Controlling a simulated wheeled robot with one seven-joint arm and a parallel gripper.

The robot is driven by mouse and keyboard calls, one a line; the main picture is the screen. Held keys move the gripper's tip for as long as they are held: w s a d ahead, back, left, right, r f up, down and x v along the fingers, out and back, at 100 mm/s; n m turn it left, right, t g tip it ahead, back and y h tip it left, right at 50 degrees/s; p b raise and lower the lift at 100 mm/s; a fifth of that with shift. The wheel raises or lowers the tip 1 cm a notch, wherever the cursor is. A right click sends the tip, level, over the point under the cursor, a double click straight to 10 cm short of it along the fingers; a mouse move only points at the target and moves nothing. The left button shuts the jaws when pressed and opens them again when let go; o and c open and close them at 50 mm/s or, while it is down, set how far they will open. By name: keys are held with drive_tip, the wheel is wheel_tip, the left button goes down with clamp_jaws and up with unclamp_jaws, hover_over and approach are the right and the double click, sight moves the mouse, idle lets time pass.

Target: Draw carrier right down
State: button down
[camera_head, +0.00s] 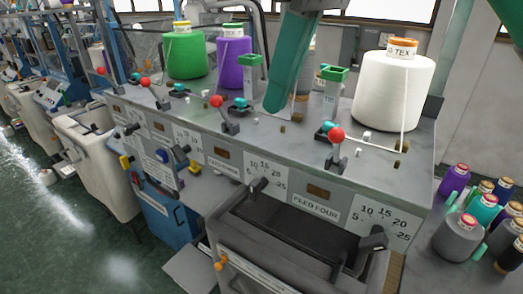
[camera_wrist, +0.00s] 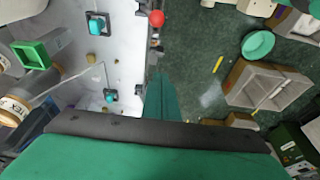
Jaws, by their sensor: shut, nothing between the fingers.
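A tall grey stand with a green square top (camera_head: 333,73) rises at the right of the machine top, beside the white cone (camera_head: 395,90). A similar green-topped stand (camera_head: 250,60) is left of my arm. I cannot tell which part is the right carrier. A right lever with a red ball (camera_head: 337,134) stands at the machine's front edge, by a teal block. My gripper (camera_head: 273,107) is shut and empty, pointing down over the machine top between the two green-topped stands. In the wrist view its green fingers (camera_wrist: 161,80) are together, over the machine's edge. It appears apart from both stands and the lever.
More red-ball levers (camera_head: 216,101) stand along the edge. Green (camera_head: 186,54) and purple (camera_head: 234,65) cones stand at the back left. Dial panels and an open dark trough (camera_head: 290,235) are on the front. Small spools (camera_head: 458,238) crowd the right side. Green floor is open at left.

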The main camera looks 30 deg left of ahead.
hover_over(255, 184)
drive_tip(key=d, duration=0.1)
wheel_tip(255, 184, down, 12)
drive_tip(key=shift+r, duration=0.1)
drive_tip(key=shift+f, duration=0.9)
